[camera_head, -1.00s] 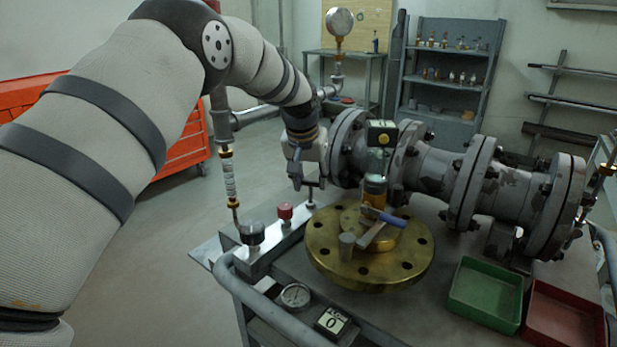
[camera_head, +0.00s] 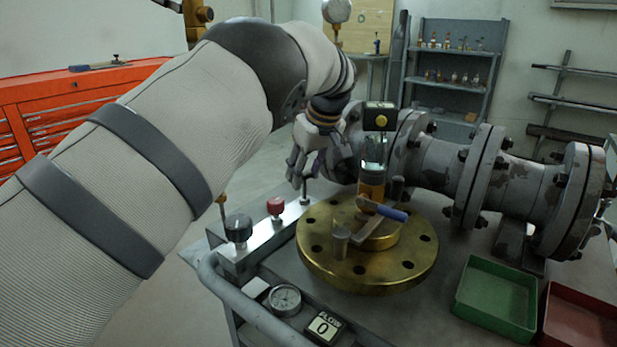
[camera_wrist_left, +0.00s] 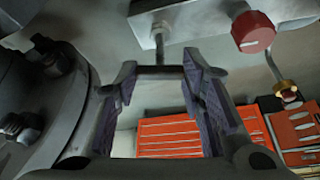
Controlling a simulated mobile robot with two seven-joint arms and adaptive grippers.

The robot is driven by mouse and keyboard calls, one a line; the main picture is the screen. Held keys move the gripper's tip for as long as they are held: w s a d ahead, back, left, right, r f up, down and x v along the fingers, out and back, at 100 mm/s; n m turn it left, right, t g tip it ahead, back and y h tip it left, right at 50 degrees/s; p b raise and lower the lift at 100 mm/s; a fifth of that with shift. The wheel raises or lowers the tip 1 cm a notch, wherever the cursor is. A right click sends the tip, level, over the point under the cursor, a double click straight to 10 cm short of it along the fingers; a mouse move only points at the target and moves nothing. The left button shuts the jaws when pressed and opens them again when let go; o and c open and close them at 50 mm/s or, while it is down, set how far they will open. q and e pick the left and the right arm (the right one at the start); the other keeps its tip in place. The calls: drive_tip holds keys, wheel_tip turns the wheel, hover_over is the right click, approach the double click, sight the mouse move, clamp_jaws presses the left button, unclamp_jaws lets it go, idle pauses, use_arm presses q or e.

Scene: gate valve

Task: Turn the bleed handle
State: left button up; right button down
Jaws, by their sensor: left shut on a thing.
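The bleed handle (camera_head: 304,193) is a small T-shaped bar on a thin stem, at the far end of the grey manifold block (camera_head: 262,252). In the left wrist view its crossbar (camera_wrist_left: 160,71) spans between my fingertips, with the stem running up to the pale block. My left gripper (camera_head: 298,178) reaches down to it and is shut on the bar; in the wrist view the gripper (camera_wrist_left: 160,80) has one finger at each end. The fingers partly hide the handle in the head view. My right gripper is out of view.
A red knob (camera_head: 275,207) and a black knob (camera_head: 239,230) stand on the same block. The brass flange (camera_head: 370,275) with a blue-gripped lever (camera_head: 385,210) and the grey pipe (camera_head: 450,165) lie close right. A gauge (camera_head: 286,299) and a counter reading 0 (camera_head: 324,327) are in front.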

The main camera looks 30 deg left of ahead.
use_arm(q)
drive_tip(key=shift+f+n+g+b, duration=0.15)
drive_tip(key=shift+n+g+b, duration=0.25)
drive_tip(key=shift+n+b, duration=0.45)
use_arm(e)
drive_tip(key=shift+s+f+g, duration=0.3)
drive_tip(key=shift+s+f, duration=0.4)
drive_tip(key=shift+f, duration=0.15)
use_arm(q)
drive_tip(key=shift+n, duration=0.35)
drive_tip(key=o, duration=1.2)
drive_tip(key=shift+c, duration=0.2)
drive_tip(key=v, duration=0.7)
drive_tip(key=shift+r, duration=0.35)
drive_tip(key=shift+d, duration=0.15)
